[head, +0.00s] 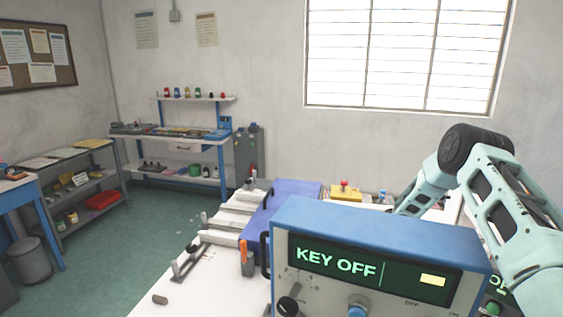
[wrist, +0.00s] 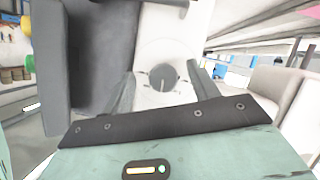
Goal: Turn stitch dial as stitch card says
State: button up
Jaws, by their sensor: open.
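In the wrist view, a round grey dial (wrist: 163,79) with a dark upright pointer line sits on a white face with small marks around it. It looks like the stitch dial. My gripper (wrist: 163,74) is open, with one finger on each side of the dial in the picture; I cannot tell whether either finger touches it. In the head view my arm reaches down at the right, and my gripper and the dial are hidden there. I cannot make out a stitch card in either view.
A blue-topped control box (head: 380,232) stands close in front, its screen (head: 372,268) reading "KEY OFF", with a dark knob (head: 288,306) and a blue knob (head: 357,307) below. A white table (head: 205,285) extends left. Shelves (head: 80,190) stand farther back; the green floor between is mostly clear.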

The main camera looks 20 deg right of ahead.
jog(key=m+t+b, duration=0.1)
jog(key=m, duration=0.1)
jog(key=m+t+h+b, duration=0.1)
jog(key=m, duration=0.1)
jog(key=shift+s+d+t+h, duration=0.1)
jog(key=shift+t+h, duration=0.2)
jog(key=shift+s+d, duration=0.1)
jog(key=shift+s+d, duration=0.65)
jog(key=shift+d, duration=0.35)
jog(key=shift+s+d, duration=0.6)
jog(key=shift+d, duration=0.4)
jog(key=shift+c, duration=0.3)
jog(key=shift+f, duration=0.1)
jog(key=c, duration=1)
